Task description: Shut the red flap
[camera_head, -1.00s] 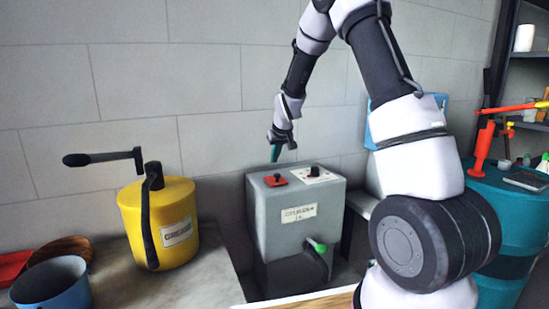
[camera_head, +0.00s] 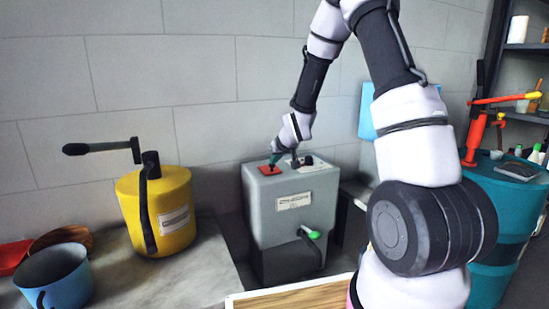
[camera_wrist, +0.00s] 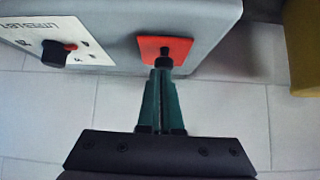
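The red flap (camera_head: 268,170) is a small square plate on top of the grey box (camera_head: 290,225), near its left side. It looks roughly flat in the head view; a small gap under it could not be made out. In the wrist view the red flap (camera_wrist: 182,47) carries a black knob (camera_wrist: 164,53). My gripper (camera_head: 274,160) is over the flap from above. In the wrist view its teal fingers (camera_wrist: 162,72) are together, with their tips at the knob. I cannot tell if they touch it.
A white plate with a black switch (camera_wrist: 60,53) is beside the flap. A green-tipped lever (camera_head: 313,235) is on the box's front. A yellow grease can (camera_head: 170,215) with a long handle stands at left, near a blue pot (camera_head: 60,280).

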